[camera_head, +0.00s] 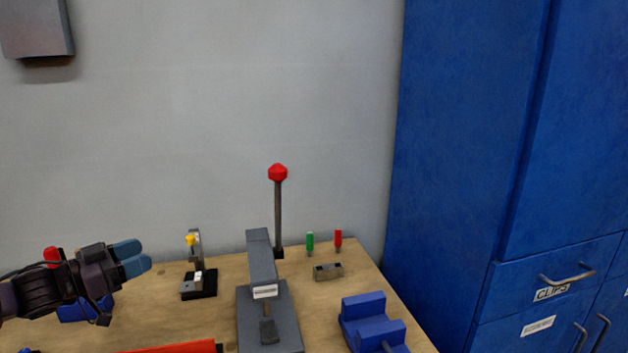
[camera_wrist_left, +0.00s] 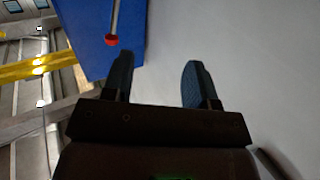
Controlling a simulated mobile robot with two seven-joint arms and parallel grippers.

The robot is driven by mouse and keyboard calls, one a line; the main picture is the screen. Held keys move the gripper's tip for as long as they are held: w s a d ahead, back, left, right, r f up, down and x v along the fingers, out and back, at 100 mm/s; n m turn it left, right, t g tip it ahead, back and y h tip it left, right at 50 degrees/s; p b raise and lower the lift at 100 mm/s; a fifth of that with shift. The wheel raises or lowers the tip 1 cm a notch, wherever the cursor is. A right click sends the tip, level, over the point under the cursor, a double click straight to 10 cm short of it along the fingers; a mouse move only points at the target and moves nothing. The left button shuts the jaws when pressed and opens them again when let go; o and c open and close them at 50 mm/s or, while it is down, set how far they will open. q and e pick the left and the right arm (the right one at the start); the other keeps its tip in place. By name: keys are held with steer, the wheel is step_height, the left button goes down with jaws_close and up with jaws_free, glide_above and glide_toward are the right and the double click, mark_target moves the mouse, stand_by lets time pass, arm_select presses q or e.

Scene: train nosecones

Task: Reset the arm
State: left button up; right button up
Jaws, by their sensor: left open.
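My left gripper (camera_head: 133,258) comes in from the left in the head view, above the left part of the wooden table. Its blue-grey fingers point right and are clear of the objects around it. In the left wrist view the two fingers (camera_wrist_left: 158,82) are apart with nothing between them, so it is open and empty. Behind them are a grey wall and a blue surface with a red-tipped rod. My right gripper is in neither view.
The wooden table (camera_head: 222,268) carries a grey press (camera_head: 262,262), a red-knobbed lever (camera_head: 278,205), a small black fixture (camera_head: 198,285), a blue block (camera_head: 372,322), a metal block (camera_head: 328,272) and green and red pieces. Blue cabinets (camera_head: 470,130) stand right.

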arm_select(q)
steer(key=s+d+f+n+y, duration=0.2)
steer(key=s+d+f+y, duration=0.1)
steer(key=s+d+f, duration=0.5)
steer(key=s+d+f+n+y, duration=0.25)
steer(key=s+d+f, duration=0.2)
steer(key=f, duration=0.45)
steer(key=s+a+f+n+g+y, duration=0.3)
steer(key=s+g+y, duration=0.15)
steer(key=s, duration=0.75)
steer(key=s+a+f+n+g+y, duration=0.25)
steer(key=s+g+y, duration=0.2)
steer(key=s, duration=0.85)
steer(key=w+f+t+h+b, duration=0.1)
steer(key=w+f+t+b, duration=0.2)
steer(key=f, duration=0.7)
steer(key=w+f+m+t+b, duration=0.1)
steer(key=w+f+t+b, duration=0.3)
steer(key=f, duration=0.6)
steer(key=shift+w+d+f+h+b, duration=0.25)
steer(key=shift+d+f+h+b, duration=0.1)
steer(key=shift+b, duration=1.05)
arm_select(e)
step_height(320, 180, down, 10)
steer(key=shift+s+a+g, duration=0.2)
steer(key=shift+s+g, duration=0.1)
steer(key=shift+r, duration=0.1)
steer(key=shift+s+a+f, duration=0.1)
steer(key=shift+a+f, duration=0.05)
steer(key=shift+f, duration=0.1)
